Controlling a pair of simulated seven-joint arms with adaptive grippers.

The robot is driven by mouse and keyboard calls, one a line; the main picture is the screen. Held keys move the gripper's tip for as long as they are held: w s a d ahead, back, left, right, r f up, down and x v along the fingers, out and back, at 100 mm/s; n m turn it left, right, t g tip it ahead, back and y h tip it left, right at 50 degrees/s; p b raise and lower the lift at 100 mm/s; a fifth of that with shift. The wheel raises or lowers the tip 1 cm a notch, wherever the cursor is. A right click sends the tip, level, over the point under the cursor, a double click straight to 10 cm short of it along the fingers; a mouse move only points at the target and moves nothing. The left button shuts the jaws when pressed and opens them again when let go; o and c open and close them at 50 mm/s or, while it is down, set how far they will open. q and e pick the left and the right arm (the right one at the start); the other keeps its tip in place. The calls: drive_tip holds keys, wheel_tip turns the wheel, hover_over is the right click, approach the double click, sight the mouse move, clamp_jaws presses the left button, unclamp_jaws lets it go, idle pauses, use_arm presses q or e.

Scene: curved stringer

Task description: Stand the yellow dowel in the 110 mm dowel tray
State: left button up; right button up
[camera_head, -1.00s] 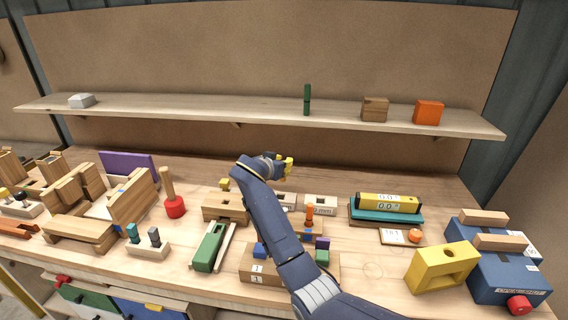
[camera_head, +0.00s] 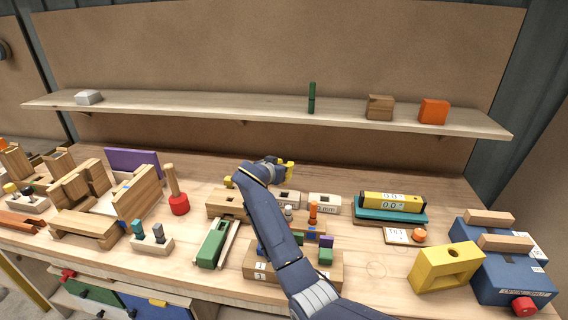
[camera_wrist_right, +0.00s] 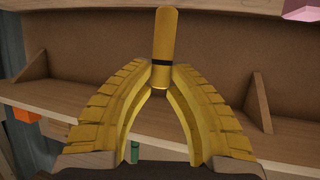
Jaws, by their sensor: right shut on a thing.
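My right gripper (camera_wrist_right: 160,78) is shut on the yellow dowel (camera_wrist_right: 165,35), a yellow rod with a black band, held at the fingertips in the right wrist view. In the head view my right gripper (camera_head: 286,170) is small, above the back of the bench, and I cannot make out the dowel apart from the yellow fingers. A pale block (camera_head: 324,203) with an opening and a label ending in "mm" sits just right of my forearm. Another pale block (camera_head: 289,197) is partly hidden by it. I cannot read which is the 110 mm tray. My left gripper is out of view.
A wooden block with a hole (camera_head: 224,204) sits left of my forearm. An orange peg (camera_head: 313,213) stands right of it. A teal case (camera_head: 388,214) bears a yellow level. The shelf (camera_head: 220,108) runs behind, holding a green piece (camera_head: 311,97).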

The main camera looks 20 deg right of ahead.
sight(284, 184)
drive_tip(key=shift+f, duration=1.75)
drive_tip(key=shift+f, duration=2.4)
idle(0.8)
drive_tip(key=o, duration=0.9)
